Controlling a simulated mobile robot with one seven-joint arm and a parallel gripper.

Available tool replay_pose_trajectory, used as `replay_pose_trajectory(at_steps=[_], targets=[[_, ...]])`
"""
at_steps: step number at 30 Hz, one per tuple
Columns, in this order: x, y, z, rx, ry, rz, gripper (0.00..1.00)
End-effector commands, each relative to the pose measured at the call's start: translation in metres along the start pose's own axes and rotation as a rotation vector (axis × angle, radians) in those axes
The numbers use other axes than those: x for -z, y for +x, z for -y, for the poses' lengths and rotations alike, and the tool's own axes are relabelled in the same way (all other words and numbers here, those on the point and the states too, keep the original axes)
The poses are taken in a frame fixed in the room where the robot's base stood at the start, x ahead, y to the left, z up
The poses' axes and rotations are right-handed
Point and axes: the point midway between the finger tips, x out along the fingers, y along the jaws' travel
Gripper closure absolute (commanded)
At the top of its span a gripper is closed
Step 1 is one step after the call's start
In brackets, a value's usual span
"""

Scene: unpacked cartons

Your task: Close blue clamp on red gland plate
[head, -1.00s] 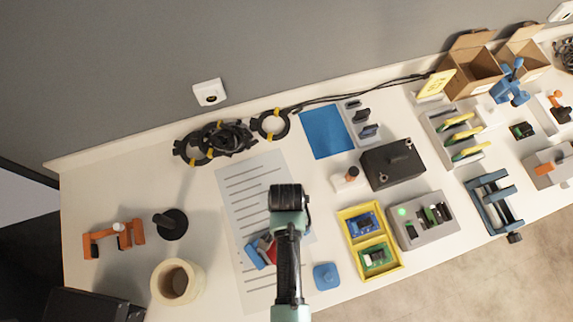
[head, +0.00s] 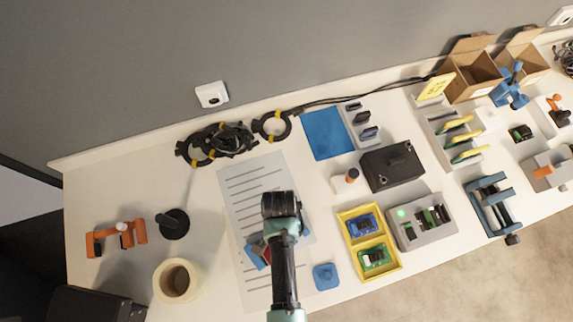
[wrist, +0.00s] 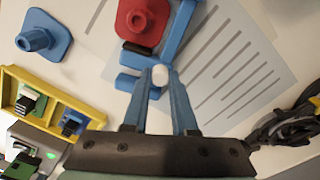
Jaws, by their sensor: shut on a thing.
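The red gland plate (wrist: 142,20) lies at the top of the wrist view, with a round raised boss. The blue clamp (wrist: 176,32) is beside it, its bar running along the plate's right side and more blue parts below. My gripper (wrist: 160,76) is shut on the clamp at a small white tip between its fingers. My fingers hide part of the clamp, so how far its arm is swung cannot be told. In the head view, my arm covers most of the plate, and part of the blue clamp (head: 256,256) shows left of it.
A blue plate with a boss (head: 325,276) and a yellow tray (head: 343,228) stand to the right. An orange clamp (head: 98,246), a black disc (head: 174,225) and a cream roll (head: 170,292) stand left. Black cable coils (head: 225,142) lie behind.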

Motion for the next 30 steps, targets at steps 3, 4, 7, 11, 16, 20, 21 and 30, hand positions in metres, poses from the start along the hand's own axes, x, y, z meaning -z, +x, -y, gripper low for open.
replay_pose_trajectory(at_steps=[3, 4, 7, 11, 16, 20, 21, 30], targets=[[-0.003, 0.000, 0.001, 0.001, 0.001, 0.000, 1.00], [-0.002, 0.000, 0.001, 0.001, 0.002, 0.000, 1.00], [-0.002, 0.000, 0.001, 0.001, 0.002, 0.000, 1.00], [-0.002, 0.000, 0.001, 0.001, 0.002, 0.000, 0.56], [-0.002, 0.000, 0.001, 0.000, 0.001, 0.000, 0.43], [-0.002, 0.000, 0.001, 0.000, 0.001, 0.000, 0.43], [-0.002, 0.000, 0.001, 0.000, 0.001, 0.000, 0.43], [-0.002, -0.028, 0.001, 0.002, 0.002, -0.002, 0.43]])
